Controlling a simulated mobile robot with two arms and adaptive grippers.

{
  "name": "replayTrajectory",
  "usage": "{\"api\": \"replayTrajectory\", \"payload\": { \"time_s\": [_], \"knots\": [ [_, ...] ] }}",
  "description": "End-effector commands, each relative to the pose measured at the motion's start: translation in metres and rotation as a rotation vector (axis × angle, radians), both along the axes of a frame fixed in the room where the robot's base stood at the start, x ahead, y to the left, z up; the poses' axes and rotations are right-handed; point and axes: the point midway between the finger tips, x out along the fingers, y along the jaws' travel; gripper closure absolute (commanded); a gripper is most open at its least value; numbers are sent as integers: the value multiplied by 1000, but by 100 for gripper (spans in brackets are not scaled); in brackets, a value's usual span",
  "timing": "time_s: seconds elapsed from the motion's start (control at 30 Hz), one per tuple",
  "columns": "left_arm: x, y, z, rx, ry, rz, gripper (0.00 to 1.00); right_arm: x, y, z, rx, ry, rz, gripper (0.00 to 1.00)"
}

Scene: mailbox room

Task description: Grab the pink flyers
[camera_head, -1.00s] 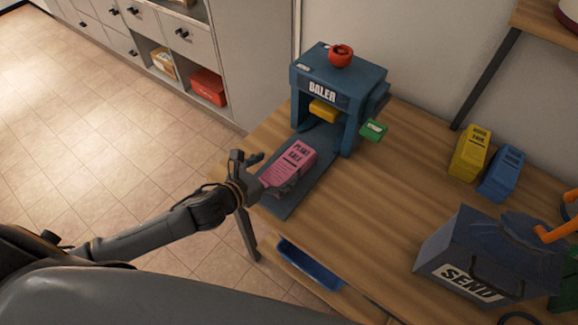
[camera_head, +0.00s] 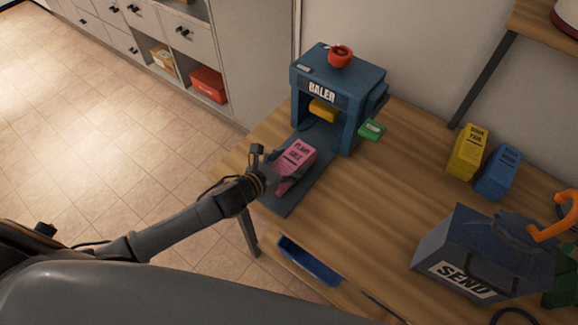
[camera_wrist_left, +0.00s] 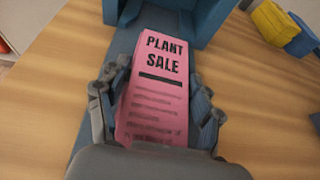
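The pink flyers (camera_head: 296,160), a stack marked PLANT SALE, lie on the dark tray (camera_head: 287,207) in front of the blue baler (camera_head: 340,90). They also fill the middle of the left wrist view (camera_wrist_left: 158,90). My left gripper (camera_head: 274,168) is at the near end of the stack. In the wrist view its fingers (camera_wrist_left: 156,108) stand on both sides of the flyers, spread and very near the edges; firm contact is not clear. My right gripper is not in view.
Yellow (camera_head: 468,152) and blue (camera_head: 498,173) stacks stand at the table's right back. A dark SEND box (camera_head: 470,250) stands at front right. The middle of the wooden table (camera_head: 385,190) is clear.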

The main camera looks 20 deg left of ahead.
Motion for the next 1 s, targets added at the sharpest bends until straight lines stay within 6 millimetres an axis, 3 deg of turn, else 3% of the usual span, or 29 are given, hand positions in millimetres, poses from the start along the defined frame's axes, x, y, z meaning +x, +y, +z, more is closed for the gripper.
{"api": "replayTrajectory", "payload": {
  "time_s": [0.03,0.1,0.57,0.7,1.0],
  "knots": [
    [0,0,0,0,1,0,69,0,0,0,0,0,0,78],
    [0,0,0,0,1,0,83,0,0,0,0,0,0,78],
    [1,0,12,1,-6,-2,84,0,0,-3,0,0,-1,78],
    [1,0,33,2,-11,-4,84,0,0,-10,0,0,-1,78],
    [-52,4,93,0,-5,-5,84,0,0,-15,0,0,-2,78]
  ]
}}
